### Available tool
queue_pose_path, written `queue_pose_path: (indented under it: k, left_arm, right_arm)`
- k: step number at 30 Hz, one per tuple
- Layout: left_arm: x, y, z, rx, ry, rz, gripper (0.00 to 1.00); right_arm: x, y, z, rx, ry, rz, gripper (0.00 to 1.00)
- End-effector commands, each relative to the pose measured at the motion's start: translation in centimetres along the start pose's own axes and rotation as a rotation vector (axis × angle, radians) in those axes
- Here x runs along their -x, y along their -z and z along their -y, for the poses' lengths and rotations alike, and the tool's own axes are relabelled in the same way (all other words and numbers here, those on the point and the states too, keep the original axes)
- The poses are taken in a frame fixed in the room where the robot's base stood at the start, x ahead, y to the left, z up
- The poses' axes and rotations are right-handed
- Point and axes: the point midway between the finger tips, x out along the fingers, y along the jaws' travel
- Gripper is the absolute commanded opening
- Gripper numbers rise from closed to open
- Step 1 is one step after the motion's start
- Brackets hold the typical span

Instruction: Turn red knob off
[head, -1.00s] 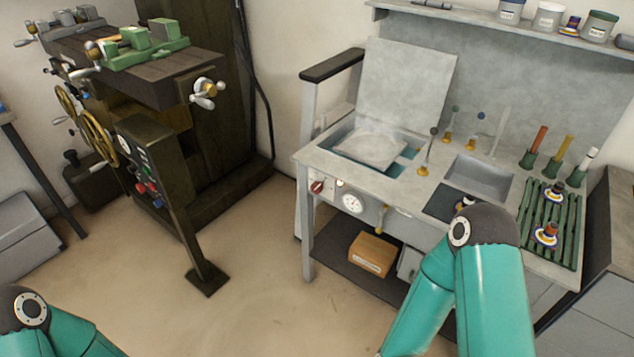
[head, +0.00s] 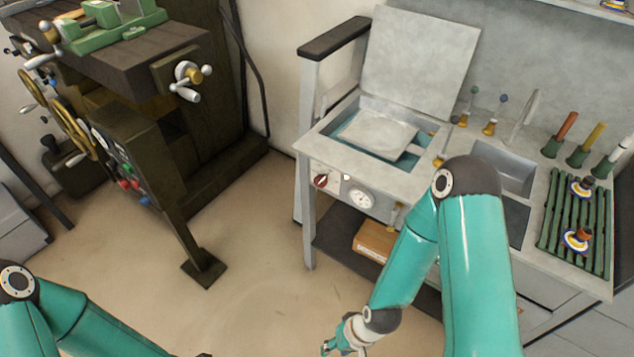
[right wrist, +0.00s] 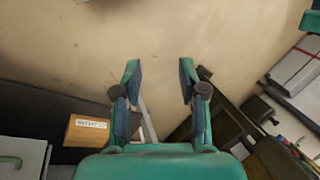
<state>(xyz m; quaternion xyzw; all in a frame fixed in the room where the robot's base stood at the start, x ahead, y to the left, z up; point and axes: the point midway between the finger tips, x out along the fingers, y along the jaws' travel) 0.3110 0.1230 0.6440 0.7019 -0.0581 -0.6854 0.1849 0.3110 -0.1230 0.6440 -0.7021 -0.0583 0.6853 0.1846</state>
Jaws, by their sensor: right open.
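The red knob (head: 320,181) is on the front panel of the grey workbench (head: 326,162), left of a round white gauge (head: 360,198). My right gripper (head: 329,347) shows small at the bottom edge of the head view, well below the knob and apart from it. In the right wrist view its two fingers (right wrist: 160,75) are spread, with only floor between them. The knob cannot be made out in the right wrist view. My left arm is at the bottom left of the head view; its gripper is out of the picture.
A cardboard box (head: 374,241) sits on the bench's lower shelf, partly behind my right arm; it also shows in the right wrist view (right wrist: 87,131). A dark machine (head: 130,150) stands at the left. The floor (head: 245,290) between is clear.

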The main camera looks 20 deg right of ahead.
Motion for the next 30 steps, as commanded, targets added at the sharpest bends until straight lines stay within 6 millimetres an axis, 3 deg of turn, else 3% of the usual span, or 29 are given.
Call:
queue_pose_path:
  k: [4, 9, 11, 14, 18, 21, 24, 27, 30]
  left_arm:
    - [0.0, 0.0, 0.0, 0.000, 0.000, 0.000, 0.40]
    - [-0.8, 0.0, 0.3, 0.000, 0.000, 0.000, 0.40]
    - [-1.7, 0.0, 0.6, -0.001, 0.000, 0.000, 0.40]
    - [-4.0, 0.0, 1.4, 0.000, 0.000, 0.000, 0.40]
    - [-8.7, 0.1, 3.1, 0.000, 0.000, 0.000, 0.40]
    - [-12.6, 0.1, 4.5, 0.000, 0.000, 0.000, 0.40]
    - [-16.3, 0.1, 5.9, 0.000, 0.000, 0.000, 0.40]
    - [-20.0, 0.1, 7.2, 0.000, 0.000, 0.000, 0.40]
    - [-23.4, 0.1, 8.4, 0.000, 0.000, 0.000, 0.40]
  right_arm:
    - [0.0, 0.0, 0.0, 0.000, 0.000, 0.000, 0.42]
    - [-0.9, 1.4, -0.1, -0.037, -0.006, -0.039, 0.68]
    - [-1.9, 3.3, -0.5, -0.084, -0.010, -0.088, 0.68]
    - [-4.2, 8.5, -0.6, -0.231, -0.009, -0.235, 0.68]
    - [-7.0, 19.1, 0.3, -0.559, 0.079, -0.559, 0.68]
    - [-7.0, 27.0, 2.0, -0.850, 0.253, -0.824, 0.68]
    - [-5.4, 33.1, 4.2, -1.140, 0.521, -1.057, 0.68]
    - [-3.0, 36.7, 6.4, -1.412, 0.868, -1.229, 0.68]
    - [-0.7, 37.9, 8.3, -1.651, 1.262, -1.324, 0.68]
